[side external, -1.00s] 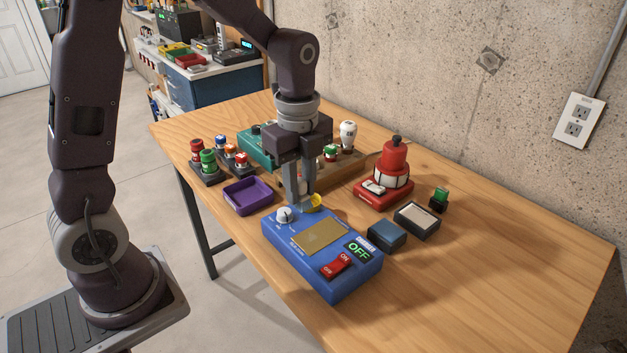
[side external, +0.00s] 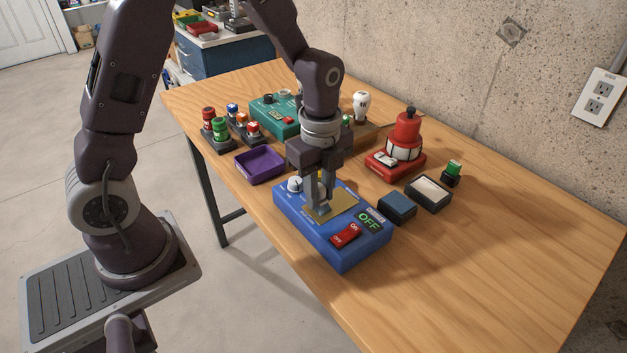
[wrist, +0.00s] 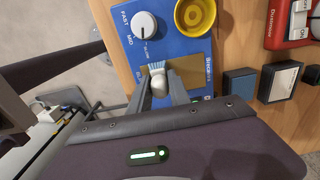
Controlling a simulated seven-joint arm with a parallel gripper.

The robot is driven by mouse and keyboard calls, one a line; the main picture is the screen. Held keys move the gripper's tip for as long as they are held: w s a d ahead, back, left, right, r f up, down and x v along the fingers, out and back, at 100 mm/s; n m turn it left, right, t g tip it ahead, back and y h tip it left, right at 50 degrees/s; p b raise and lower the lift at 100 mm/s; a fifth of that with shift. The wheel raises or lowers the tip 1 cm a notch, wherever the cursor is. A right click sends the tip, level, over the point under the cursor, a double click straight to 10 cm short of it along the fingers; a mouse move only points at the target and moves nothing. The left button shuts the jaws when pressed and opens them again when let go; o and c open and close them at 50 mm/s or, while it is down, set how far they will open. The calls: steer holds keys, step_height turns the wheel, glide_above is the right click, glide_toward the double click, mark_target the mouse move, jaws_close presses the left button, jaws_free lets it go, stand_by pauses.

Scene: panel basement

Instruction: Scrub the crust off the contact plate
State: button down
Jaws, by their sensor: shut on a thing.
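My gripper (side external: 322,208) is shut on a small pale brush (wrist: 158,87) with blue and white bristles (wrist: 156,67). It points down over the tan-gold contact plate (side external: 345,203) on top of a blue box (side external: 300,222). In the wrist view the bristles lie over the plate (wrist: 198,75); whether they touch it I cannot tell. The fingers hide part of the plate, and I cannot make out the crust.
A purple tray (side external: 260,166) is left behind the box. To its right are a dark blue block (side external: 397,208), a pale-topped block (side external: 429,192) and a red device (side external: 403,143). Coloured buttons (side external: 220,130) and a teal box (side external: 275,115) stand behind. The table's front right is clear.

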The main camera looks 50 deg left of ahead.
steer(key=shift+d, duration=0.85)
steer(key=shift+a, duration=1.65)
steer(key=shift+a+r, duration=0.2)
steer(key=shift+r, duration=0.45)
steer(key=shift+a+r, duration=0.15)
steer(key=shift+r, duration=3.35)
